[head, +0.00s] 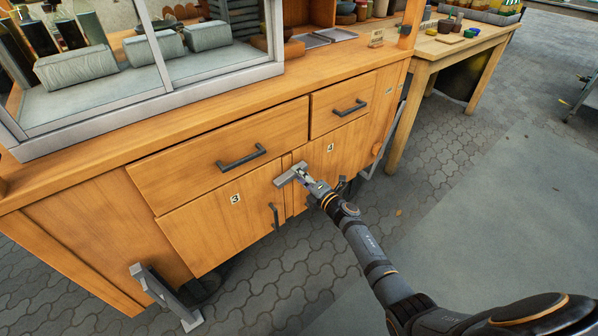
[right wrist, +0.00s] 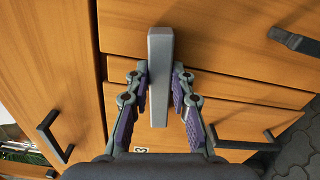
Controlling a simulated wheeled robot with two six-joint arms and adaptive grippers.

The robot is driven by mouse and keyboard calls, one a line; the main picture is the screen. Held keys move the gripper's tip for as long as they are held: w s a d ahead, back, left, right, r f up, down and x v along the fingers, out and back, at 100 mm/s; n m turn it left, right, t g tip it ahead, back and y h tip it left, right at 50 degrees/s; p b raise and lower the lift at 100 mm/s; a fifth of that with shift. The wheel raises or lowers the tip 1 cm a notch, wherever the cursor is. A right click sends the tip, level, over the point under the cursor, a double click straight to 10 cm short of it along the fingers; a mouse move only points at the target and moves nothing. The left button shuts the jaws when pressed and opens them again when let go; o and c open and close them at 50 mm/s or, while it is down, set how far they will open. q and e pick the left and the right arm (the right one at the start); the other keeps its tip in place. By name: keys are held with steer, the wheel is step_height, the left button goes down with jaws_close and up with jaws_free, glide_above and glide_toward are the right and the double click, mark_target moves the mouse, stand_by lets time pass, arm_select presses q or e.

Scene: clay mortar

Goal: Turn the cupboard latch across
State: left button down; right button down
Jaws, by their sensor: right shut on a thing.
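The cupboard latch (head: 290,174) is a plain grey bar on the wooden front, just below the drawers. It lies across the seam between the door marked 3 (head: 210,228) and the door marked 4 (head: 338,155), roughly in line with the drawer edge. The latch fills the middle of the right wrist view (right wrist: 160,75). My right gripper (head: 305,179) is shut on the latch, with one finger on each side of it in the right wrist view (right wrist: 160,85). The latch's pivot is hidden. My left gripper is not in view.
Drawers with dark handles (head: 241,158) sit above the doors. The dark door handle (head: 274,215) stands out below the latch. A glass case (head: 160,50) is on the counter. A wooden table (head: 460,45) stands at the right. Open paving (head: 440,150) lies in front.

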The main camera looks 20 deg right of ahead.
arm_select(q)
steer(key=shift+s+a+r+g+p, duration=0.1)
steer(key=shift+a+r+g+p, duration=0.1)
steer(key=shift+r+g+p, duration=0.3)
arm_select(e)
steer(key=shift+f+m, duration=0.15)
steer(key=shift+m, duration=0.85)
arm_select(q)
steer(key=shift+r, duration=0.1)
arm_select(e)
steer(key=c, duration=1.2)
jaws_free()
steer(key=shift+o, duration=0.2)
steer(key=shift+s+d, duration=0.1)
steer(key=v, duration=1.2)
